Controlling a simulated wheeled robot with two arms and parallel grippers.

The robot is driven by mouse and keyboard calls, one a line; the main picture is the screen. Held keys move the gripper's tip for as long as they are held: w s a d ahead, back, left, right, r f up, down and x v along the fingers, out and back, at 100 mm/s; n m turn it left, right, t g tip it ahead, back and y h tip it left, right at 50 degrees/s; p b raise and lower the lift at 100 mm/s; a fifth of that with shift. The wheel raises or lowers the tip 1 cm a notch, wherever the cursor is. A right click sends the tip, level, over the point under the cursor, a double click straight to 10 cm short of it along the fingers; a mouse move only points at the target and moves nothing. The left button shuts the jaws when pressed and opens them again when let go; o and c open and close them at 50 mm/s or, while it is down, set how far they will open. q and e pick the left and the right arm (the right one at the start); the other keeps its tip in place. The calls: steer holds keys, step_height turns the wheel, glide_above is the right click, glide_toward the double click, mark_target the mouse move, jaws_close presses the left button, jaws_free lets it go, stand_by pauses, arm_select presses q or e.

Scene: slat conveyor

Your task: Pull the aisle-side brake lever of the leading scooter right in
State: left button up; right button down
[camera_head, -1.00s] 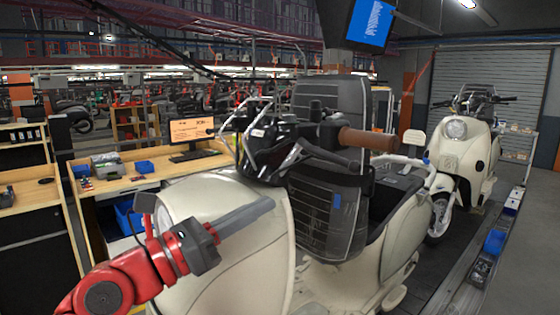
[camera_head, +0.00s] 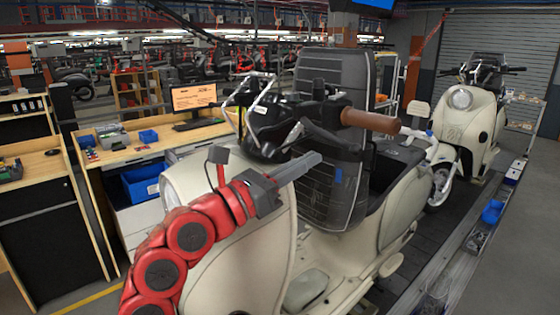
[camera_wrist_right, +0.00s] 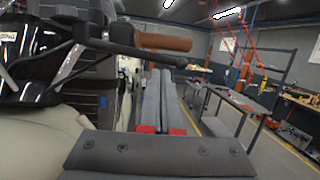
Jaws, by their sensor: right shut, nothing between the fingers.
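The near cream scooter (camera_head: 240,205) stands with its handlebar facing me. Its brown handle grip (camera_head: 370,121) points right, and a black brake lever (camera_head: 328,138) runs just below and in front of it. The wrist view also shows the brown grip (camera_wrist_right: 163,43) with the dark lever (camera_wrist_right: 140,53) beneath it. My right gripper (camera_head: 318,158) is shut and empty, its grey fingers pointing right, just below the lever in the head view. In the wrist view its fingers (camera_wrist_right: 162,95) lie together below the lever; contact cannot be told. My left gripper is not in view.
A second cream scooter (camera_head: 465,135) stands behind at the right. A conveyor rail (camera_head: 455,275) with a blue part (camera_head: 492,211) runs along the right side. A wooden workbench (camera_head: 130,155) with a monitor (camera_head: 194,97) is at the left.

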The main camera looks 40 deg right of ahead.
mark_target(344, 148)
steer(key=p+x, duration=0.2)
steer(key=x, duration=0.2)
steer(key=shift+a+r, duration=0.1)
steer(key=shift+r, duration=0.05)
steer(key=shift+d, duration=0.35)
steer(key=d+b, duration=0.1)
steer(key=d, duration=0.1)
steer(key=s+d+b, duration=0.1)
steer(key=shift+d+b, duration=0.35)
steer(key=shift+b, duration=0.05)
steer(key=shift+d, duration=0.1)
steer(key=shift+r, duration=0.1)
